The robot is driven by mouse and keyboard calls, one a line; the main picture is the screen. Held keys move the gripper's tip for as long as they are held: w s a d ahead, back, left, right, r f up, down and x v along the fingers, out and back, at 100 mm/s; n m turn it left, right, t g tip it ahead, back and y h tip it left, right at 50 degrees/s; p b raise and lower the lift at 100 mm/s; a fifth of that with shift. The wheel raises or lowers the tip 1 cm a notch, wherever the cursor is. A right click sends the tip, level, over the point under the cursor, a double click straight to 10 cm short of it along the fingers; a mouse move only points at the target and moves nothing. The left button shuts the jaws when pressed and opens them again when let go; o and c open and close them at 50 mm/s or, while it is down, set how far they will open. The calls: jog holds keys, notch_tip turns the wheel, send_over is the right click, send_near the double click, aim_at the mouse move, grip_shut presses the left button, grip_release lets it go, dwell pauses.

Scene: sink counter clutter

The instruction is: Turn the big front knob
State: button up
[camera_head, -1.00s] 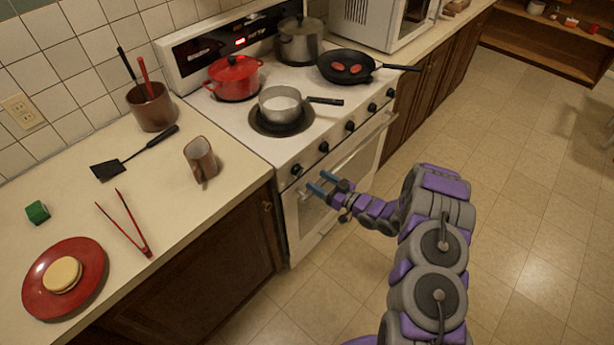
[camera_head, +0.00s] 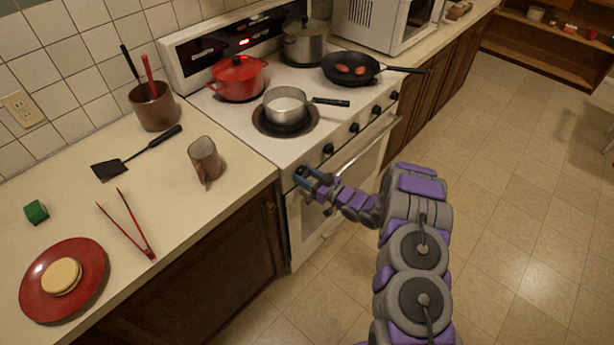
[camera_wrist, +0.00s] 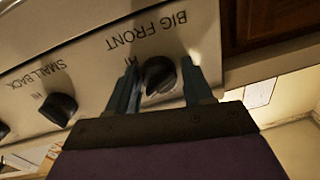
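The big front knob (camera_wrist: 160,76) is a black round knob under the label "BIG FRONT" on the stove's white front panel. In the wrist view it sits between the two fingers of my gripper (camera_wrist: 162,84), with a gap showing on at least the right side. In the head view my gripper (camera_head: 302,177) is at the left end of the stove front and covers this knob. The fingers are open around the knob; whether the left finger touches it I cannot tell.
The small back knob (camera_wrist: 58,107) is beside it. The oven handle (camera_head: 350,155) runs below the knobs. A saucepan (camera_head: 286,105), a red pot (camera_head: 238,78), a grey pot (camera_head: 305,42) and a frying pan (camera_head: 352,68) stand on the stove. Open floor lies to the right.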

jog(key=shift+c, duration=1.4)
jog(key=shift+d, duration=0.2)
jog(key=c, duration=0.4)
jog(key=shift+o, duration=0.2)
jog(key=shift+n+p, duration=1.15)
jog(key=shift+n, duration=0.25)
jog(key=o, duration=1)
jog(key=shift+d, duration=0.1)
